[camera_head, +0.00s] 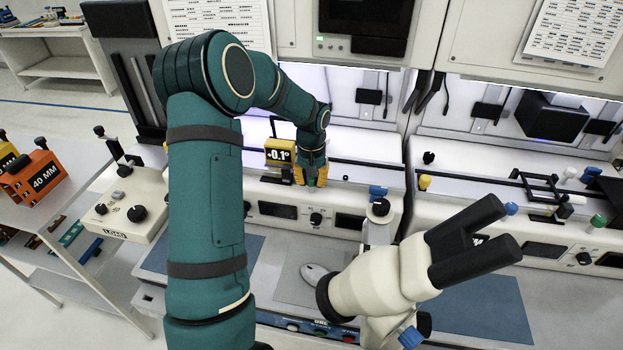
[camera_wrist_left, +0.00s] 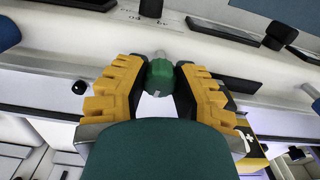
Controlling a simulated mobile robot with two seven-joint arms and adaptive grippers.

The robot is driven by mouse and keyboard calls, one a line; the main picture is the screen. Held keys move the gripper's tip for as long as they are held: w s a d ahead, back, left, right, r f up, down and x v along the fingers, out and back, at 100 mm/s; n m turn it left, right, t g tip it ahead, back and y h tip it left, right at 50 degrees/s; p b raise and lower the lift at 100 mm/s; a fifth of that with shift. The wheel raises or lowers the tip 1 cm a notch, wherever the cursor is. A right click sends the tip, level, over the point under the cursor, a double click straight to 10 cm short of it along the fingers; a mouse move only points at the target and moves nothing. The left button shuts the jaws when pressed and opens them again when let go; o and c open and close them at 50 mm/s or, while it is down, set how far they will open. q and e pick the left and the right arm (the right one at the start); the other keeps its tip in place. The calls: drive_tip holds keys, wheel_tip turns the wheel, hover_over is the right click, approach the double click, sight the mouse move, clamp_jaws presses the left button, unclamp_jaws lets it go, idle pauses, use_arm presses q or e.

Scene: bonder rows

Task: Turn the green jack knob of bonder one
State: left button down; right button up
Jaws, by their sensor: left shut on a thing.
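The green jack knob (camera_wrist_left: 159,77) shows in the left wrist view on a short metal shaft. It sits between the yellow-and-black fingers of my left gripper (camera_wrist_left: 158,84), which are closed on its two sides. In the head view my left gripper (camera_head: 311,176) is at the front of bonder one (camera_head: 275,190), pointing down and away. The knob is mostly hidden there, with only a small bit of green (camera_head: 311,182) between the fingers. A yellow display (camera_head: 279,154) reading -0.1° stands just left of the gripper. My right gripper is not in view.
A cream microscope (camera_head: 385,280) with black eyepieces stands in front, right of my left arm. A blue knob (camera_head: 378,191) is right of the gripper. Another bonder (camera_head: 500,225) stands to the right. A shelf cart (camera_head: 30,215) with an orange 40 MM block (camera_head: 38,178) is at left.

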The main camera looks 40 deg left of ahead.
use_arm(q)
drive_tip(key=m, duration=0.3)
drive_tip(key=shift+s+f+m, duration=0.1)
drive_tip(key=shift+m, duration=2.2)
drive_tip(key=c, duration=0.7)
unclamp_jaws()
drive_tip(key=shift+r, duration=0.3)
wheel_tip(320, 180, up, 12)
drive_tip(key=shift+f, duration=0.25)
